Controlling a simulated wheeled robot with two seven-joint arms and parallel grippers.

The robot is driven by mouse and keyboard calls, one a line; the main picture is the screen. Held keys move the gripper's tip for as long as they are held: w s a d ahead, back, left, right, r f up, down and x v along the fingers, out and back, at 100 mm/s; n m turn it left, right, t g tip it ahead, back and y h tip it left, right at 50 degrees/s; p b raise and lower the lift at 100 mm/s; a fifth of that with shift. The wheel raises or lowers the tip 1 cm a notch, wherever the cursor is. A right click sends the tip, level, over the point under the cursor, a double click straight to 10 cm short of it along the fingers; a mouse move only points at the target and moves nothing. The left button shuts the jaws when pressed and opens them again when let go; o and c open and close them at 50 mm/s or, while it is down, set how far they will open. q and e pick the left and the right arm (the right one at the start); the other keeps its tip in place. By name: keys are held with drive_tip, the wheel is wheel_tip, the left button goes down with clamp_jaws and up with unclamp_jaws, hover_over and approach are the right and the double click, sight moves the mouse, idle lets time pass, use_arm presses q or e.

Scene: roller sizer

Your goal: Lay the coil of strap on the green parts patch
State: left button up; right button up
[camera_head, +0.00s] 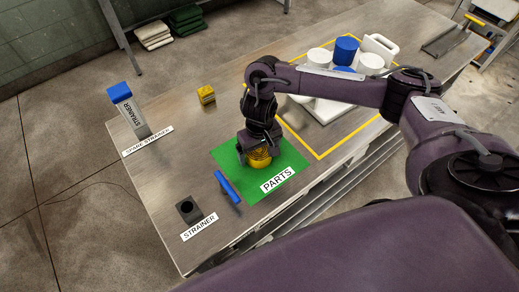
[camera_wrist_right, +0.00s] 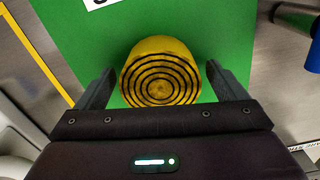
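The yellow coil of strap (camera_head: 258,158), with dark rings on its end, is at the green parts patch (camera_head: 288,158) in the head view, below my right gripper (camera_head: 260,150). In the right wrist view the coil (camera_wrist_right: 160,78) shows against the green patch (camera_wrist_right: 75,40) and seems to rest on it. The right gripper's fingers (camera_wrist_right: 160,88) are spread on either side of the coil, with green showing in the gaps. The gripper's own arm hides part of the coil in the head view. My left gripper is not in view.
A blue-handled tool (camera_head: 228,187) lies at the patch's left edge. A dark square holder (camera_head: 188,209) stands by the STRAINER label. A blue-topped strainer (camera_head: 127,108) and a yellow block (camera_head: 206,95) are further back. White and blue tubs (camera_head: 346,50) stand inside the yellow outline.

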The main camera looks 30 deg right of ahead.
sight(259, 150)
drive_tip(key=shift+r, duration=0.2)
wheel_tip(259, 150, up, 12)
drive_tip(key=p, duration=0.4)
drive_tip(key=shift+p, duration=0.3)
drive_tip(key=shift+f, duration=0.1)
